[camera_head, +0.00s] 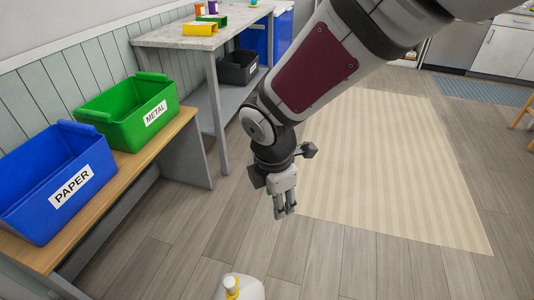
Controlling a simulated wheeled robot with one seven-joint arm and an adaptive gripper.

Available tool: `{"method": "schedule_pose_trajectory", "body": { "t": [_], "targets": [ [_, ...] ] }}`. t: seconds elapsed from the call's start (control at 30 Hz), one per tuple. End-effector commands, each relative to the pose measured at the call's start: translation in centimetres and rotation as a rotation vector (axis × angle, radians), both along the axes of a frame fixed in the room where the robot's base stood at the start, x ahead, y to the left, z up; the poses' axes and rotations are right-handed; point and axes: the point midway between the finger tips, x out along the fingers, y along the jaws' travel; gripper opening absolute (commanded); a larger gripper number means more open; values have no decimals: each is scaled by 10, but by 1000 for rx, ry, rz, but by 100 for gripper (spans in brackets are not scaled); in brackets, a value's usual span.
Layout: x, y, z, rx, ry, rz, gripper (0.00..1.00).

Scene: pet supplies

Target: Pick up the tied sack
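The tied sack (246,289) is a white, rounded sack with a yellow tie at its top. It shows at the bottom edge of the head view, and its lower part is cut off by the frame. My gripper (285,214) hangs with its fingers pointing down above the wooden floor, farther away than the sack and a little right of it. It does not touch the sack, and nothing shows between its fingers. The fingers look close together, but how far apart they are is unclear from this angle.
A blue PAPER bin (28,211) and a green METAL bin (126,127) stand on a wooden bench at left. A table (158,38) with small coloured items stands behind, a black bin (238,68) on its lower shelf. A beige rug (385,165) lies at right. The floor around the sack looks clear.

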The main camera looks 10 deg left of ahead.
Motion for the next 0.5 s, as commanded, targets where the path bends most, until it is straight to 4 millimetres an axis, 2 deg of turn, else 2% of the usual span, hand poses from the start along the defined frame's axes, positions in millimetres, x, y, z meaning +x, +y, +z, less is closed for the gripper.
{"method": "schedule_pose_trajectory", "body": {
  "t": [0.03,0.2,0.3,0.4,0.5],
  "targets": [
    [-1,18,-43,-16,28,103,42],
    [-22,70,-141,-48,100,458,42],
    [-38,93,-190,-54,135,632,42],
    [-54,109,-225,-56,163,765,42],
    [-64,120,-247,-54,178,849,42]
  ]
}}
